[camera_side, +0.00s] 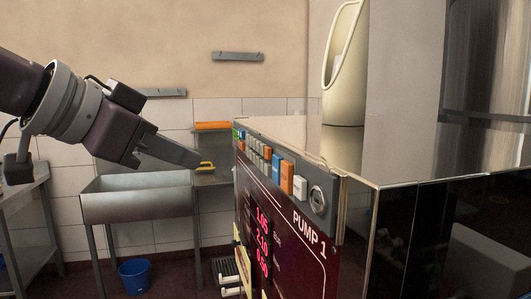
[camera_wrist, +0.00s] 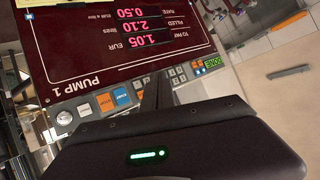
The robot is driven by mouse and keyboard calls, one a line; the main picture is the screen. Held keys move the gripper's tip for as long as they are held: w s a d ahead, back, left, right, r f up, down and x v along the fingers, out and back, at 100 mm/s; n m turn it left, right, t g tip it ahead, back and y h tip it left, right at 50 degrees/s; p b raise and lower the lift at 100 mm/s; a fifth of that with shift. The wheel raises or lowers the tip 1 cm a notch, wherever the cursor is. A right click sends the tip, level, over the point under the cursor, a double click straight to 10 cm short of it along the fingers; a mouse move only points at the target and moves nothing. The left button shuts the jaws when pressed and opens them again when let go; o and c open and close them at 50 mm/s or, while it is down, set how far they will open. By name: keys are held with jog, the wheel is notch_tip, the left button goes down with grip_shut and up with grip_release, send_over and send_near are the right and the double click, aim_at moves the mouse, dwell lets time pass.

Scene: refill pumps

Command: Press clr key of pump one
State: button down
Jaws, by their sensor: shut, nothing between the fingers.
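The pump marked PUMP 1 (camera_side: 310,228) stands at the right of the side view, with red digits on its dark front. Its grey key strip (camera_side: 330,213) runs along the top edge, with a blue key (camera_side: 276,167), orange keys (camera_side: 287,175), a white key (camera_side: 300,187) and several small keys. I cannot read which key is clr. My gripper (camera_side: 203,160) is shut and empty, pointing at the strip's far part, apart from it in the side view. In the wrist view the strip appears upside down, and my gripper (camera_wrist: 163,76) hides keys between the blue key (camera_wrist: 122,97) and the small keys (camera_wrist: 180,75).
A round lock (camera_side: 317,200) sits at the strip's near end. A cream jug-like vessel (camera_side: 344,65) stands on the pump's top. Open air lies between my gripper and the pump.

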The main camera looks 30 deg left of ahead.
jog(key=w+d, duration=0.5)
jog(key=shift+w+d, duration=0.15)
dwell(2.0)
jog(key=shift+w+d, duration=0.25)
jog(key=shift+w, duration=0.05)
jog(key=shift+w+d, duration=0.25)
jog(key=shift+d, duration=0.1)
dwell(0.5)
jog(key=shift+s+a, duration=0.55)
jog(key=shift+a, duration=0.1)
jog(key=shift+s, duration=0.1)
jog(key=shift+s+a, duration=1.7)
jog(key=shift+a, duration=0.05)
